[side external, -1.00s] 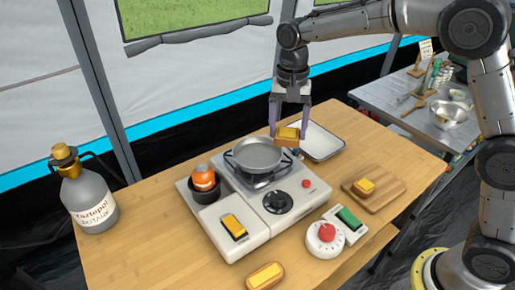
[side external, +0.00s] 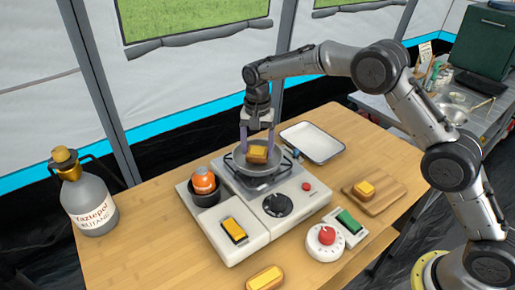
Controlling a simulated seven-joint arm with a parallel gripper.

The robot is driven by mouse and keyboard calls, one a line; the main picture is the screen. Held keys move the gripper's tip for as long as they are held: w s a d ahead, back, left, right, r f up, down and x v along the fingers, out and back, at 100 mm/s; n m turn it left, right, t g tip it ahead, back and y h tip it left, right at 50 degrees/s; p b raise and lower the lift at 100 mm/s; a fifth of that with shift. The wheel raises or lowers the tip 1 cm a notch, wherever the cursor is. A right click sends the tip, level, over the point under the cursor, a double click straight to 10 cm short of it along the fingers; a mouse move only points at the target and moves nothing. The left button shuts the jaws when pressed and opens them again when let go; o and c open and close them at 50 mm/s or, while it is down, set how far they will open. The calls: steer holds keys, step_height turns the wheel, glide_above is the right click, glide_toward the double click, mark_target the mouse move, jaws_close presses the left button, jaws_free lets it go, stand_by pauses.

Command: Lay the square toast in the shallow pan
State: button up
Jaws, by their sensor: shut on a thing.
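The square toast (side external: 257,154), golden on top with a brown crust, is held between the fingers of my gripper (side external: 257,147). My gripper is shut on it and points down over the shallow pan (side external: 243,171). The grey round pan sits on the burner of the stove. The toast overlaps the pan's inside in the picture; I cannot tell whether it touches the pan's bottom. The fingers and toast hide part of the pan.
A white tray (side external: 313,143) lies behind the stove (side external: 262,227). An orange can stands in a black cup (side external: 204,192) left of the pan. Another toast (side external: 365,190) sits on a wooden board (side external: 376,198); an oval one (side external: 265,279) lies in front. A butane bottle (side external: 88,198) stands far left.

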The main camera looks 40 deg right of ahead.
mark_target(257, 150)
steer(key=shift+f, duration=0.3)
steer(key=shift+f, duration=0.15)
steer(key=o, duration=1.2)
steer(key=shift+o, duration=0.2)
step_height(257, 150, up, 12)
steer(key=shift+r, duration=0.2)
